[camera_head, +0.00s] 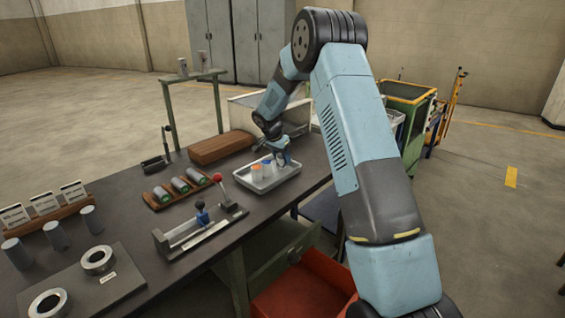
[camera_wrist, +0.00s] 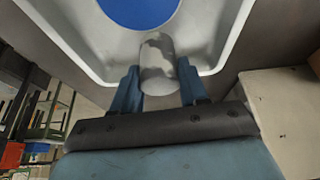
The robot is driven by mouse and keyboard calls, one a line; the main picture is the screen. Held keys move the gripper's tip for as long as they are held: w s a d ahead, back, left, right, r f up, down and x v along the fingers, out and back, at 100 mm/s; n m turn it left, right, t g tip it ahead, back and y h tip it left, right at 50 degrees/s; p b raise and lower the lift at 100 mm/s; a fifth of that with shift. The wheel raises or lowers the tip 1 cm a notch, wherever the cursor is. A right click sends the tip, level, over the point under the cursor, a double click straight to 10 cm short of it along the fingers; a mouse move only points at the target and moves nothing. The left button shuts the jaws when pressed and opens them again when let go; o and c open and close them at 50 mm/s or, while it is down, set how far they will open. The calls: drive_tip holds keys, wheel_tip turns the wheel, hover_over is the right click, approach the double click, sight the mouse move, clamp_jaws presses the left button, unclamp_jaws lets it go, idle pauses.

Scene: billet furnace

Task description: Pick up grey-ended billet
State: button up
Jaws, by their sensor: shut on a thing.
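My gripper (camera_wrist: 158,88) is shut on a grey cylinder, the grey-ended billet (camera_wrist: 158,58), with one blue finger on each side of it. The billet's surface is grey with lighter patches. It is at the near side of the white tray (camera_wrist: 222,25) in the wrist view; I cannot tell whether it touches the tray. In the head view, my gripper (camera_head: 283,160) is low over the right part of the tray (camera_head: 265,187), and the held billet is hard to make out.
A wooden rack with several green-marked cylinders (camera_head: 180,185) lies left of the tray. A fixture with a red-knobbed lever (camera_head: 217,178) stands in front. A brown block (camera_head: 222,147) lies behind. Rings and grey cylinders occupy the bench's near left.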

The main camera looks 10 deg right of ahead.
clamp_jaws()
drive_tip(key=shift+r, duration=0.1)
